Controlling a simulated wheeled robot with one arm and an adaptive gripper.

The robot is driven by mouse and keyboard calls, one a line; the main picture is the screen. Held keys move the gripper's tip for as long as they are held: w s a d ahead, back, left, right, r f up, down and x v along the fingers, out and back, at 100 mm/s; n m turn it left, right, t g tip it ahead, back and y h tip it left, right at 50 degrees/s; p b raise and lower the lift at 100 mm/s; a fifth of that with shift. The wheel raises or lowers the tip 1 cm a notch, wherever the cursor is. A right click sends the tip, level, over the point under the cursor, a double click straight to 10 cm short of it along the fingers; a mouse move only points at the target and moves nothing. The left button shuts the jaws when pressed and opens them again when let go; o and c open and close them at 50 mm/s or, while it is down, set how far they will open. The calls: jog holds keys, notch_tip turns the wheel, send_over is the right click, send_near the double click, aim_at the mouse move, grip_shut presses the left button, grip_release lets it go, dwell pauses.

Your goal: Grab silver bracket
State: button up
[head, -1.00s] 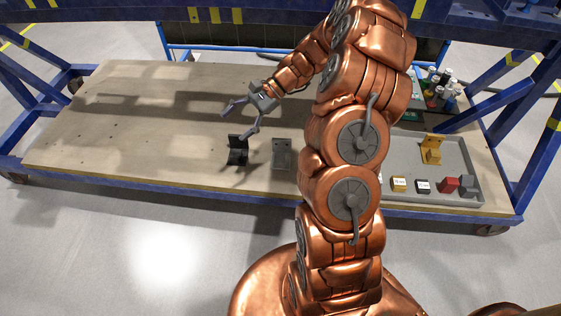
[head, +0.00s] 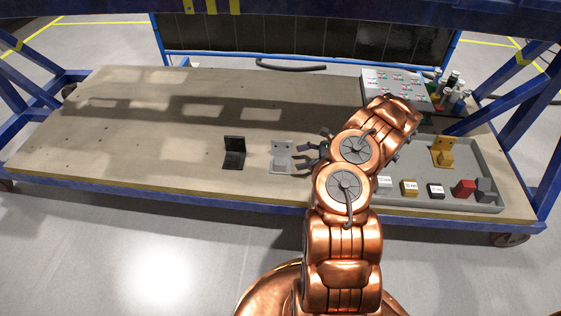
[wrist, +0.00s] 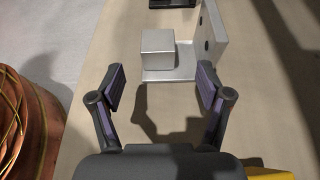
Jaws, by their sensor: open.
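The silver bracket (head: 282,157) stands on the wooden table, just left of my gripper (head: 313,151) in the head view. In the wrist view the silver bracket (wrist: 168,75) has a flat base, a block on its left part and an upright plate with holes at its right. My gripper (wrist: 160,85) is open and empty in the wrist view. Its fingertips are apart, short of the bracket's near edge, with the block and base ahead between their lines. My arm hides part of the gripper in the head view.
A black bracket (head: 234,160) stands left of the silver one, and its edge shows beyond it in the wrist view (wrist: 172,3). A grey tray (head: 470,150) at right holds a gold bracket (head: 442,151) and several small blocks. The table's left side is clear.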

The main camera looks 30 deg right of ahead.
aim_at(282, 160)
jog(key=shift+b+x, duration=1.55)
jog(key=shift+x, duration=2.35)
jog(key=shift+s+r, duration=0.1)
grip_shut()
